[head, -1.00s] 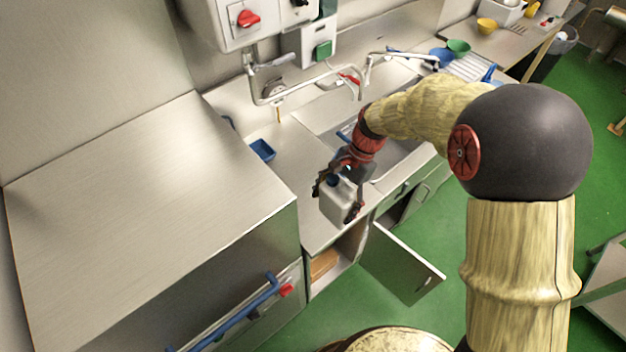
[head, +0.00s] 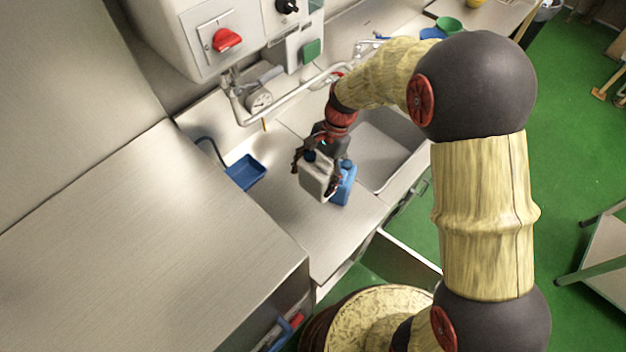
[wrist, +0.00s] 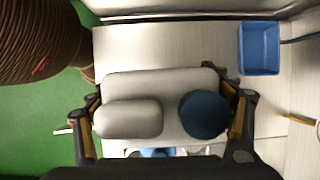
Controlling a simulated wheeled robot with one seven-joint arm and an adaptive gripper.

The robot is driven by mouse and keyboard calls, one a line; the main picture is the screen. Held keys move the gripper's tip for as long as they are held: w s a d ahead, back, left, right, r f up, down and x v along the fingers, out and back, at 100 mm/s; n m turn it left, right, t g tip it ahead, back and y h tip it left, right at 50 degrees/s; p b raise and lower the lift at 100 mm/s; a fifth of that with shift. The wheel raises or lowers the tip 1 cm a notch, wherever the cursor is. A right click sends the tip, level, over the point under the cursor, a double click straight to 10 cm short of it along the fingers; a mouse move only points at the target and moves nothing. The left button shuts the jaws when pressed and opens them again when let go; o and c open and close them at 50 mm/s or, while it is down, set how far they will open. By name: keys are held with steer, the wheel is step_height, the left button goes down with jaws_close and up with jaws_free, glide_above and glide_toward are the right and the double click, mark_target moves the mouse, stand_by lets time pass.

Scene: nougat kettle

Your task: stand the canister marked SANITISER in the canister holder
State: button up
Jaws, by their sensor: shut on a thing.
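My gripper (head: 316,175) is shut on a pale grey-white canister (head: 314,184) with a dark blue cap, above the steel counter. In the wrist view the canister (wrist: 130,119) lies between the two fingers, cap to the right. No marking is readable on it, so I cannot tell whether it says SANITISER. A blue open-topped box (head: 246,172), perhaps the canister holder, is on the counter to the left of my gripper. It shows empty in the wrist view (wrist: 260,48). A blue canister (head: 346,186) stands just right of the held one, partly hidden.
The sink (head: 385,150) is right of my gripper. A large steel-topped unit (head: 130,240) borders the counter at left. Pipes and a gauge (head: 259,100) are at the back wall. A cabinet door (head: 405,258) stands open below. Counter between canister and box is clear.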

step_height(320, 180, down, 15)
steer(key=shift+w+r, duration=0.1)
stand_by(0.6)
steer(key=shift+f, duration=0.25)
steer(key=o, duration=2.1)
